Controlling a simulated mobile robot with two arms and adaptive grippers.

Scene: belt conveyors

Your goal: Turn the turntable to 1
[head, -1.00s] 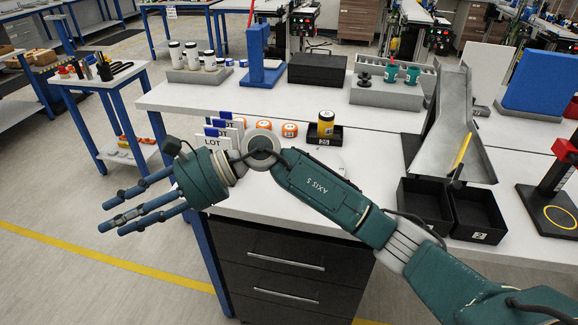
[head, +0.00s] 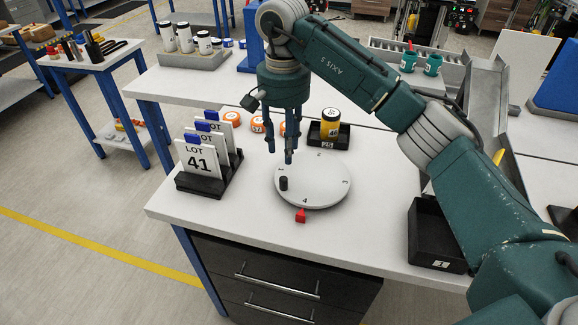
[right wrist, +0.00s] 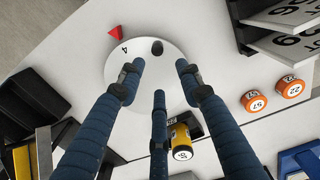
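The turntable (head: 320,187) is a round white disc lying on the table, with digits along its rim. The 4 faces the red pointer (head: 300,216) at its front edge; the 2 is at the far side and the 3 at the right. A short black knob (head: 283,183) stands on the disc's left part. My right gripper (head: 281,150) points down over the disc's left part, its fingers spread and empty. The right wrist view shows the disc (right wrist: 140,100), knob (right wrist: 157,47) and red pointer (right wrist: 115,31) beyond the fingertips (right wrist: 158,75). My left gripper is out of view.
A black rack of LOT cards (head: 200,160) stands left of the turntable. Orange-lidded jars (head: 257,125) and a yellow jar (head: 330,122) in a tray are behind it. A black bin (head: 436,240) is to the right.

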